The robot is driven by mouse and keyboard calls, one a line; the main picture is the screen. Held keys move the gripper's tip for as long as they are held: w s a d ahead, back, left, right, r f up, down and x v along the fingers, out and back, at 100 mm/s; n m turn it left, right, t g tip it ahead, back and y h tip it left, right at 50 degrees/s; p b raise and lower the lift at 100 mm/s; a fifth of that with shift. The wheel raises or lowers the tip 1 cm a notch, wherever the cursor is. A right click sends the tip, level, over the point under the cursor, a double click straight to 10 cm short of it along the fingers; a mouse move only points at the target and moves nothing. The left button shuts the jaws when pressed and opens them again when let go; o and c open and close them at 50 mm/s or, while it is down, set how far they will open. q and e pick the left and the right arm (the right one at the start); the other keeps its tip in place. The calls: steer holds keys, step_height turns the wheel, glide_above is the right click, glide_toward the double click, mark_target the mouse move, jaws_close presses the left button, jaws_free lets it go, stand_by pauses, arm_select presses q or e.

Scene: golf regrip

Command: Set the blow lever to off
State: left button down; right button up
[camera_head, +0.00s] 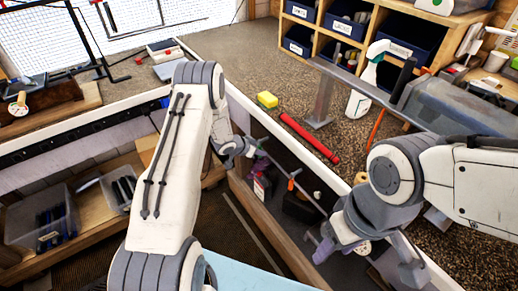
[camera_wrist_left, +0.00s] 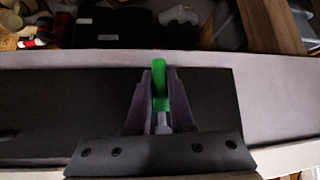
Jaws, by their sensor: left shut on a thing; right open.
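In the left wrist view a bright green handle (camera_wrist_left: 159,82) stands between the two purple-grey fingers of my left gripper (camera_wrist_left: 160,95), which is shut on it. I take it for the blow lever. A short grey stem shows below it. In the head view my left gripper (camera_head: 238,150) is at the inner side of the bench's near rim; the green handle is hidden there.
Blue bins (camera_head: 345,24) stand at the back. A clear tub (camera_head: 42,218) sits on the lower shelf at the left.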

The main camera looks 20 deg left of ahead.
arm_select(q)
steer(key=c, duration=0.8)
jaws_free()
steer(key=v, duration=1)
steer(key=shift+s+r+b, duration=0.15)
steer(key=shift+s+b, duration=0.05)
steer(key=shift+b, duration=0.15)
